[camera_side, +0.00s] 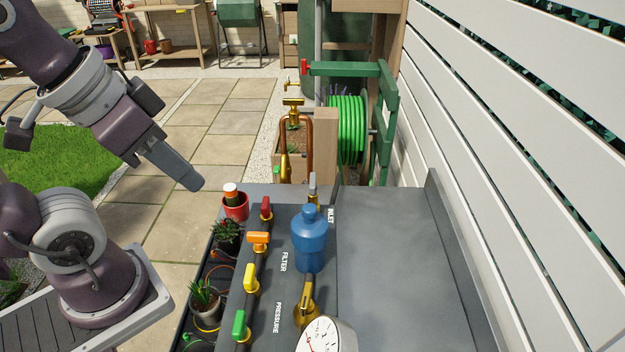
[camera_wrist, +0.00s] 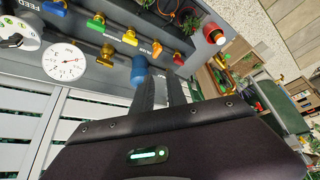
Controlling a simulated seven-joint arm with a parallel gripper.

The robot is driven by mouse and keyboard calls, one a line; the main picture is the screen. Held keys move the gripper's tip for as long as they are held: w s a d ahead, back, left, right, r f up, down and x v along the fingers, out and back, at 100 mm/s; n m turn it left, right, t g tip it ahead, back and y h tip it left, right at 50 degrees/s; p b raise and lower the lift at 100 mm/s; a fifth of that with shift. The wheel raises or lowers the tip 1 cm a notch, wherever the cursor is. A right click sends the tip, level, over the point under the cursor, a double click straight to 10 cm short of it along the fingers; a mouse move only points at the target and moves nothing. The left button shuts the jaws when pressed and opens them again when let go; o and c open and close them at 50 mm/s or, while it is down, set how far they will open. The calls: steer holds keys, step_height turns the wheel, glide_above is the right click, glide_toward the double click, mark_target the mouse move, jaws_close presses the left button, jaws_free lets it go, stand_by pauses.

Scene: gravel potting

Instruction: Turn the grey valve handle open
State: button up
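The grey valve handle (camera_side: 312,186) sits on a brass valve at the far end of the panel, by the INLET label and just beyond the blue filter (camera_side: 310,238). It points away from the camera, roughly in line with the pipe. My gripper (camera_side: 195,183) hangs in the air to the left of the handle, beyond the potted plants, touching nothing. In the wrist view my gripper (camera_wrist: 163,78) reaches up beside the blue filter (camera_wrist: 138,69); the grey handle is not visible there, probably behind the fingers.
Red (camera_side: 265,208), orange (camera_side: 258,239), yellow (camera_side: 250,280) and green (camera_side: 240,326) handles line the panel's left side. A pressure gauge (camera_side: 325,338) stands near the front. The grey bench top (camera_side: 400,265) is bare on the right.

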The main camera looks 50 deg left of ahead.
steer(key=o, duration=0.7)
steer(key=w+m, duration=0.1)
steer(key=w, duration=0.1)
steer(key=w+r+m+g, duration=0.1)
steer(key=w, duration=0.4)
steer(key=shift+w+r+m+g, duration=0.3)
steer(key=shift+r+m+g, duration=0.05)
steer(key=shift+m+g, duration=0.05)
steer(key=o, duration=0.3)
steer(key=w+f+m+g, duration=0.2)
steer(key=w+m, duration=0.1)
steer(key=w, duration=0.6)
steer(key=shift+w+a+f, duration=0.2)
steer(key=shift+w+f, duration=0.1)
steer(key=shift+f, duration=0.05)
steer(key=m+g, duration=0.2)
steer(key=m, duration=0.1)
glide_above(313, 179)
step_height(313, 179, down, 5)
steer(key=shift+s+f, duration=0.1)
step_height(313, 179, down, 7)
steer(key=shift+r, duration=0.2)
steer(key=shift+f, duration=0.3)
steer(key=shift+c, duration=0.4)
steer(key=c, duration=1.3)
